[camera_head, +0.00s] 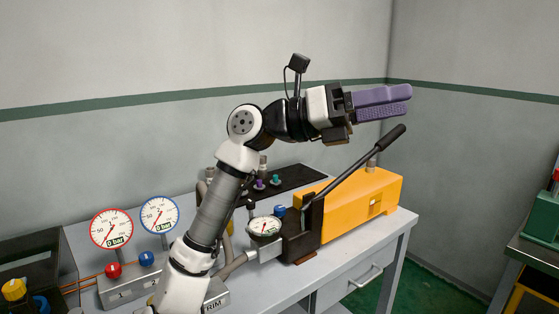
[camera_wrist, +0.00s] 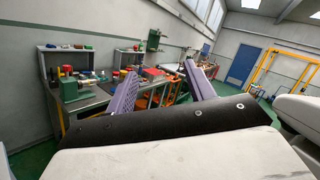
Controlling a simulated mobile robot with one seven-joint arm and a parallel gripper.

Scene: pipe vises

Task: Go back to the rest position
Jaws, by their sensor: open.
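My gripper (camera_head: 410,97) is raised in the air above the right part of the workbench in the head view, pointing right. Its purple fingers also show in the wrist view (camera_wrist: 160,82), spread apart with nothing between them. It is open and empty. Below it stands a yellow hand pump (camera_head: 350,212) with a long black lever (camera_head: 355,165) tilted up to the right. The gripper is apart from the lever, a little above its upper end. My arm hides part of the bench and the equipment behind it.
The grey workbench (camera_head: 395,236) carries a red-rimmed gauge (camera_head: 111,229), a blue-rimmed gauge (camera_head: 159,214), and a white gauge (camera_head: 264,227) by the pump. A black mat (camera_head: 300,177) with small coloured fittings lies behind. Another bench with a green device (camera_head: 545,215) stands at the right edge.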

